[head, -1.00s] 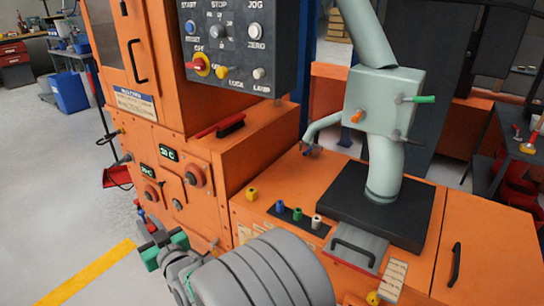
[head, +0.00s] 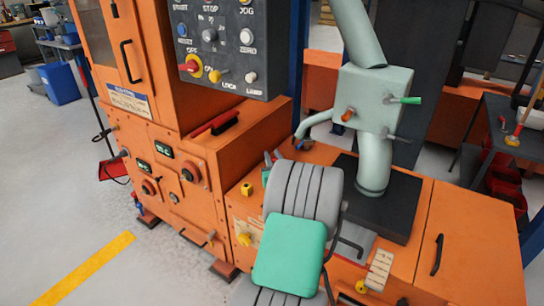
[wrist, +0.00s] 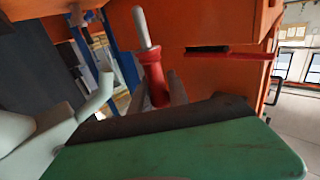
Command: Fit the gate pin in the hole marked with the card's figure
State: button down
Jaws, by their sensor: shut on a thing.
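My gripper (wrist: 153,100) is shut on a pin with a red grip (wrist: 152,78) and a pale grey shaft (wrist: 145,28) pointing up and slightly left in the wrist view. I take it for the gate pin. In the head view my gripper (head: 270,158) is small and partly hidden by my arm, above the orange bench left of the pale green column (head: 374,165). A cream strip with dark marks (head: 380,270) lies at the bench's front right; its marks are unreadable. I cannot make out a card figure or marked holes.
The pale green box (head: 370,100) on the column carries a green-tipped lever (head: 405,100), an orange knob and a side spout. A dark control panel (head: 228,45) overhangs at left. A yellow block (head: 247,189) sits at the bench's left edge. My arm covers the bench middle.

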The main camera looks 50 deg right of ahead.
jog(key=shift+s+a+f+b, duration=0.1)
jog(key=shift+b, duration=0.55)
notch_tip(320, 180, down, 6)
jog(key=b, duration=0.5)
jog(key=shift+r+b, duration=0.25)
jog(key=shift+b, duration=0.15)
jog(key=shift+b, duration=1)
dwell(0.4)
jog(key=shift+f+b, duration=2.4)
jog(key=shift+b, duration=0.15)
jog(key=c, duration=1.2)
grip_release()
jog(key=shift+o, duration=0.2)
